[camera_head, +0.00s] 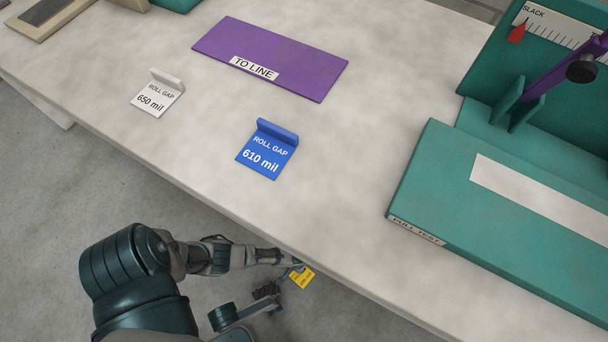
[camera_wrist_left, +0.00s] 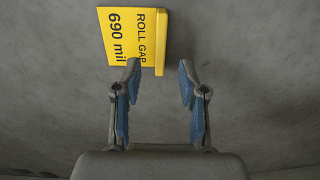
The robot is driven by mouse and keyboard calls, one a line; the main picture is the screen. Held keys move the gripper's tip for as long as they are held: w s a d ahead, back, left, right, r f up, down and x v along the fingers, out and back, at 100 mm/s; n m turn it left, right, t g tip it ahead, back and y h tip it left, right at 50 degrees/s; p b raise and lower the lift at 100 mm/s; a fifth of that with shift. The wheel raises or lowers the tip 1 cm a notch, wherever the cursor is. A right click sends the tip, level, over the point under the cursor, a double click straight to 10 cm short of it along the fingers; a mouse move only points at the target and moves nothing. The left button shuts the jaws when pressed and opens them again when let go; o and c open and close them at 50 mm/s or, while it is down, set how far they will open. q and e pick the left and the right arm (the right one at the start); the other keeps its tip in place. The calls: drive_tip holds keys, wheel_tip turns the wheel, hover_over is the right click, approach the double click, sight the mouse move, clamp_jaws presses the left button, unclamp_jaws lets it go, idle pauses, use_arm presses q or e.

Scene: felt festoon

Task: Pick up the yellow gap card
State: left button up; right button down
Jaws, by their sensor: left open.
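The yellow gap card (camera_head: 303,279), marked ROLL GAP 690 mil, appears to lie on the grey floor below the table's front edge. It fills the upper left of the left wrist view (camera_wrist_left: 128,35), with its raised tab along its right side. My left gripper (camera_wrist_left: 159,68) is open and empty, right by the card. The tab is just ahead of the gap between the fingers, and the left fingertip overlaps the card's lower edge in the picture. In the head view my left gripper (camera_head: 281,281) is partly hidden by its own arm. My right gripper is not in view.
On the table (camera_head: 370,140) are a white 650 mil card (camera_head: 153,98), a blue 610 mil card (camera_head: 264,158) and a purple TO LINE mat (camera_head: 290,52). A teal pull-test stand (camera_head: 440,190) is at right. The table's front edge passes close above my left gripper in the picture.

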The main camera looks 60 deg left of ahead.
sight(302, 275)
use_arm(q)
drive_tip(key=f+b, duration=0.1)
drive_tip(key=s+f+b, duration=0.1)
drive_tip(key=f+b, duration=0.1)
drive_tip(key=f, duration=0.1)
drive_tip(key=shift+s+d+f, duration=0.1)
drive_tip(key=shift+s+d, duration=0.15)
drive_tip(key=shift+d, duration=0.05)
drive_tip(key=shift+w+a+f, duration=0.15)
drive_tip(key=shift+w+f, duration=0.1)
drive_tip(key=shift+f, duration=0.05)
drive_tip(key=shift+w+a, duration=0.15)
drive_tip(key=shift+r, duration=0.1)
drive_tip(key=c, duration=0.6)
drive_tip(key=shift+d, duration=0.2)
clamp_jaws()
